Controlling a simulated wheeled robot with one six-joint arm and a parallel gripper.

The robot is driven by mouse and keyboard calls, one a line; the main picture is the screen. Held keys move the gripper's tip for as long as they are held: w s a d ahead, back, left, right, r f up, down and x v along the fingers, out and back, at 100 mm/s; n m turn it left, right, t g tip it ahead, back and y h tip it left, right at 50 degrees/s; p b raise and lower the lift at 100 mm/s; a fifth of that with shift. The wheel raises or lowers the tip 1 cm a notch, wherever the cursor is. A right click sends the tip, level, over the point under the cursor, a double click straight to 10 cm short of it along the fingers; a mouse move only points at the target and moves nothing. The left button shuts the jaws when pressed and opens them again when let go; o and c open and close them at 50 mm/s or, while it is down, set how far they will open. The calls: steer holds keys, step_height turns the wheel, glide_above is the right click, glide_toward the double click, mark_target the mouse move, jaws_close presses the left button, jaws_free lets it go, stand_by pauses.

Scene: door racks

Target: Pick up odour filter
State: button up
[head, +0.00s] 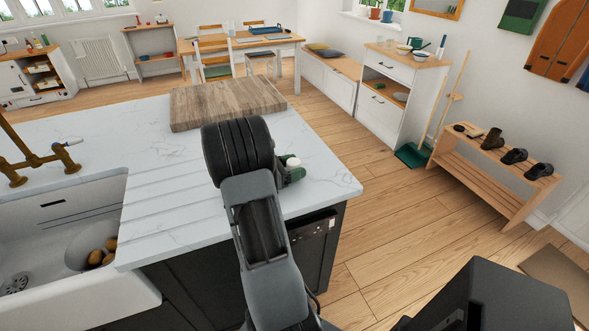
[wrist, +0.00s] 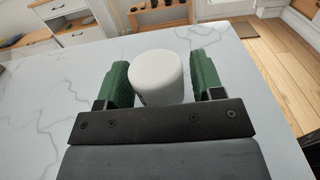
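The odour filter looks to be the white cylinder (wrist: 158,77) between the two green-padded fingers of my gripper (wrist: 162,82) in the wrist view. It stands over the white marble worktop (wrist: 50,100). The fingers lie close on both sides of it, and I cannot tell whether they press on it. In the head view, a bit of the white cylinder (head: 292,161) shows beside a green finger of my gripper (head: 292,174), near the right edge of the worktop. My arm hides the rest. I cannot tell whether the cylinder touches the worktop.
A wooden board (head: 220,100) lies on the worktop behind my arm. The sink (head: 50,240) with a brass tap (head: 35,160) is on the left. A shoe rack (head: 490,170) stands on the right. The wooden floor (head: 400,220) right of the worktop is largely clear.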

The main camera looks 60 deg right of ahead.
steer(key=c, duration=0.8)
steer(key=shift+o, duration=0.2)
stand_by(0.5)
